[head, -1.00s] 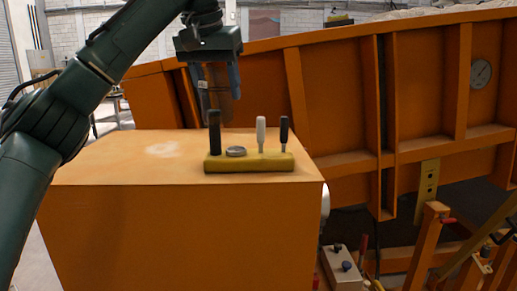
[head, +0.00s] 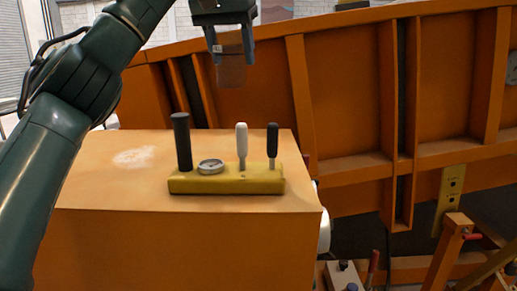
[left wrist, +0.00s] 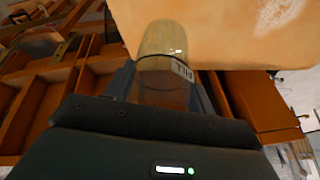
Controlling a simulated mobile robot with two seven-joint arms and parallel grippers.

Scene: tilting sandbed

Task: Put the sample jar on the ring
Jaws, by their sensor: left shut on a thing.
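The sample jar (head: 231,72) is a clear, brownish cylinder. My left gripper (head: 232,56) is shut on it and holds it upright in the air, above and behind the yellow block in the head view. In the left wrist view the jar (left wrist: 164,62) shows a pale label with dark letters, between the fingers. A whitish powdery patch (head: 134,157) lies on the orange box top; I cannot tell whether it is the ring. A round silver-rimmed disc (head: 210,166) is set in the yellow block. My right gripper is not in view.
The yellow block (head: 227,184) carries a tall black post (head: 182,142), a white-handled lever (head: 242,143) and a black-handled lever (head: 272,143). It stands on the orange box (head: 92,194). The tilted orange sandbed frame (head: 345,90) rises behind.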

